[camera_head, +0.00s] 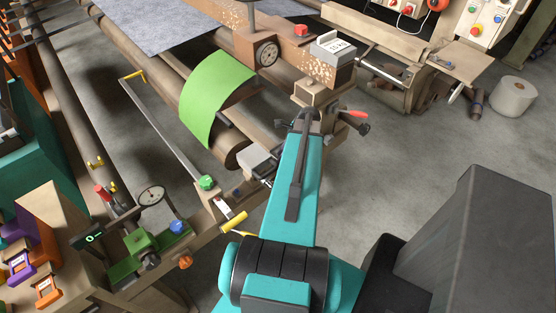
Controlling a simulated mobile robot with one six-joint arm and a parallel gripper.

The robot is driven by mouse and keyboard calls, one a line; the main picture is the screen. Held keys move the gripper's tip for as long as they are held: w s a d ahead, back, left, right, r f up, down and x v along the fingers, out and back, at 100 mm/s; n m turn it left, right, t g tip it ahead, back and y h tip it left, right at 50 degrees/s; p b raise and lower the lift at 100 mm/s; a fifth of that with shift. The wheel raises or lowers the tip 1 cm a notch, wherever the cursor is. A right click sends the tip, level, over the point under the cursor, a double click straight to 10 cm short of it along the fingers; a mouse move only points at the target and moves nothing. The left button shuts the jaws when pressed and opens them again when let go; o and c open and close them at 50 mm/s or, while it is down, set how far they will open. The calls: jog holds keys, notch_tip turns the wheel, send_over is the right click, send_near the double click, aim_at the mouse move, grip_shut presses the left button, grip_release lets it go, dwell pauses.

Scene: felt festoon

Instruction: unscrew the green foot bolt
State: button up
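The green foot bolt (206,182) appears as a small green knob at the near end of a long metal bar, on a tan bracket of the machine frame. It looks seated on the bracket; its thread does not show. My teal arm reaches up the middle of the picture, to the right of the bolt. The arm's far end is well apart from the bolt.
A blue knob (177,226) and an orange knob (185,262) sit nearby. A yellow handle (234,222) lies close to the bracket. A dial gauge (151,196) stands at the left. A grey block (258,160) sits beside my arm.

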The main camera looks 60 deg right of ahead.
jog(key=shift+p+x, duration=0.5)
jog(key=shift+x, duration=1.4)
grip_shut()
